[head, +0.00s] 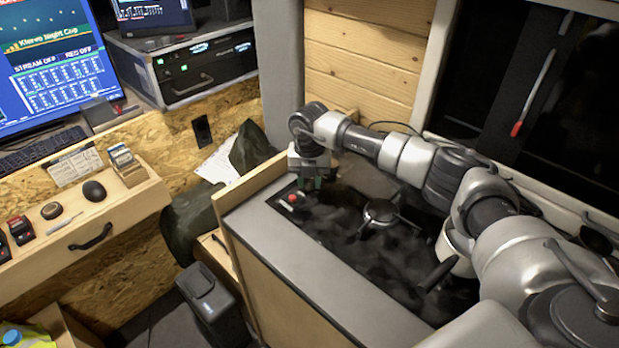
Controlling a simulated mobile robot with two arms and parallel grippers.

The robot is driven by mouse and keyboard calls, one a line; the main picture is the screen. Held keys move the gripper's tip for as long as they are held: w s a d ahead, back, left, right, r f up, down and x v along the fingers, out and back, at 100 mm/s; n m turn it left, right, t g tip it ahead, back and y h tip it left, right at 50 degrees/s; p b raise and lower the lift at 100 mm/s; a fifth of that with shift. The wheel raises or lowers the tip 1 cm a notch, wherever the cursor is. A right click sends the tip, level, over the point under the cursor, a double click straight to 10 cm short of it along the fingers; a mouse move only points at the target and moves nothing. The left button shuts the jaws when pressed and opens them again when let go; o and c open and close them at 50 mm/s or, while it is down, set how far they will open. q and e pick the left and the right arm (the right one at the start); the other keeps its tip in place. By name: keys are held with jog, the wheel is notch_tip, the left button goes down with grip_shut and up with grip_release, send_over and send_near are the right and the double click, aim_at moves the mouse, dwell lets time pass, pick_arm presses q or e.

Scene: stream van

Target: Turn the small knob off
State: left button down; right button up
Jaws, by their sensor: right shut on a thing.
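A dark cooktop (345,235) is set in a grey counter, with a round burner (380,211) near its middle. My right gripper (312,184) reaches in from the right and points down at the cooktop's far left corner. It is shut on the small knob there, which its fingers mostly hide, so I cannot tell which way the knob is turned. A small red piece with a white mark (292,198) shows on the panel just left of the fingers. My left gripper is not in view.
A pale pot with a black handle (438,275) stands at the cooktop's right, under my right arm. A wooden edge board (250,181) runs along the counter's far left side. A desk with a monitor (55,65) and a mouse (94,190) is at left. The front counter strip is clear.

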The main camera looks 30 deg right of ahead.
jog(key=shift+m, duration=0.3)
dwell(0.4)
jog(key=o, duration=0.9)
jog(key=shift+o, duration=0.2)
notch_tip(320, 180, up, 10)
jog(key=shift+b, duration=0.95)
jog(key=shift+r, duration=0.45)
